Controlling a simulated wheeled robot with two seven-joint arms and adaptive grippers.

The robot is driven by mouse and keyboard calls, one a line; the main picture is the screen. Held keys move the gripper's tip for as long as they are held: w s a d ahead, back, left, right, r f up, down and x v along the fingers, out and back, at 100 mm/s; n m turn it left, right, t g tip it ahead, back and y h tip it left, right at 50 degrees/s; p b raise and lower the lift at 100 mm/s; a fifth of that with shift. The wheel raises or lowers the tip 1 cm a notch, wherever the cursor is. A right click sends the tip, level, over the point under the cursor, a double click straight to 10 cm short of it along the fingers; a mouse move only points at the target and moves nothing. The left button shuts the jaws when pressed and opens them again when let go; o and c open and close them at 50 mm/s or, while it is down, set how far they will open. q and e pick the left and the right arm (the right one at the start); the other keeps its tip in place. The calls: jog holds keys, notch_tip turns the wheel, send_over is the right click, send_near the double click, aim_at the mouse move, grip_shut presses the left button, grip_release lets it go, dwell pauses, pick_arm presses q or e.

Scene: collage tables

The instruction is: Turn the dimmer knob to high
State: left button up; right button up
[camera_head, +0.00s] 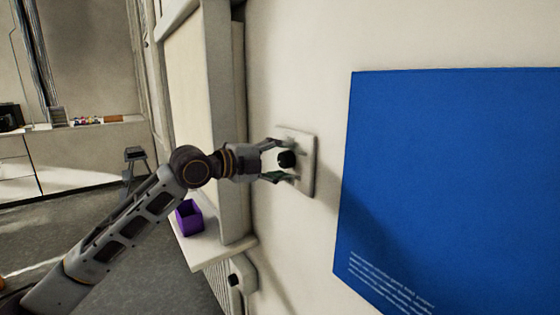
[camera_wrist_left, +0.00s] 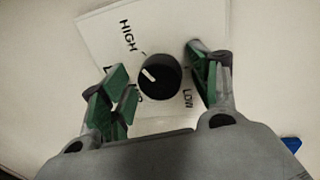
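The dimmer knob (camera_head: 287,159) is round and black, on a white wall plate (camera_head: 308,165). In the left wrist view, the knob (camera_wrist_left: 160,78) has a white pointer mark toward its left side. The plate (camera_wrist_left: 95,25) reads HIGH at the upper left and LOW at the lower right; other lettering on the left is partly hidden by a finger. My left gripper (camera_head: 277,160) is open at the plate, with one green-padded finger on each side of the knob. In the left wrist view, gaps show between the fingers and the knob. My right gripper is not in view.
A large blue poster (camera_head: 440,180) hangs on the wall right of the plate. A purple open box (camera_head: 189,217) stands on a ledge (camera_head: 215,250) below my left arm. A counter (camera_head: 80,155) and a dark stool (camera_head: 134,155) are farther back left.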

pick_arm(q)
jog(key=shift+v, duration=0.8)
jog(key=v, duration=1)
jog(key=shift+a, duration=0.15)
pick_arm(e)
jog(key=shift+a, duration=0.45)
pick_arm(q)
jog(key=shift+s, duration=0.1)
jog(key=shift+f, duration=0.2)
